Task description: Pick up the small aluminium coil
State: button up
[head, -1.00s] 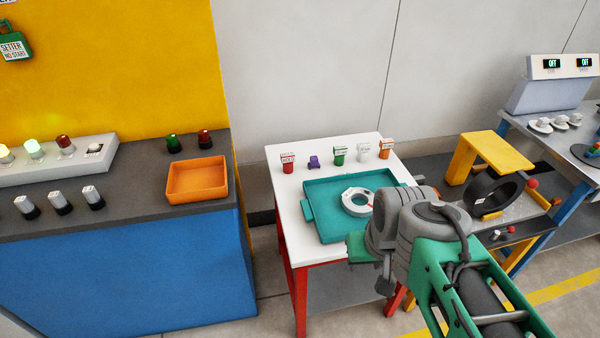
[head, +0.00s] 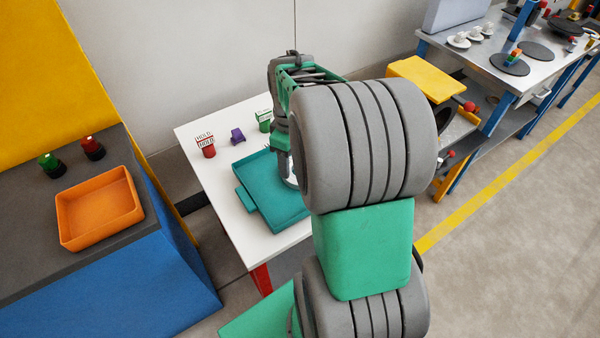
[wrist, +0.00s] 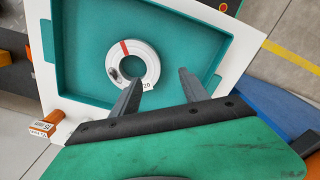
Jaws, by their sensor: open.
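The small aluminium coil (wrist: 152,63) is a pale ring with a red band and a dark "20" mark. It lies flat in the teal tray (wrist: 53,45) in the wrist view. My gripper (wrist: 158,82) is open above the tray. Its left finger reaches close to the coil's lower edge in the picture, and the right finger is to the right of the coil. Whether either touches it I cannot tell. In the head view the tray (head: 246,200) is on the white table, and my arm hides the gripper and nearly all of the coil.
Red, purple and green markers stand along the back of the white table (head: 219,205); the red one (head: 208,150) reads HOLD. An orange tray (head: 99,208) sits on the dark counter at left. A yellow stand (head: 428,78) is to the right.

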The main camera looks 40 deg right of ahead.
aim_at(295, 179)
jog(key=f, duration=0.3)
jog(key=d+f, duration=0.1)
jog(key=f, duration=0.4)
jog(key=shift+w+d+f+p, duration=0.15)
jog(key=shift+d+f+p, duration=0.15)
jog(key=shift+p, duration=0.05)
jog(key=shift+c, duration=0.4)
grip_shut()
jog(key=shift+r, duration=0.1)
dwell(0.4)
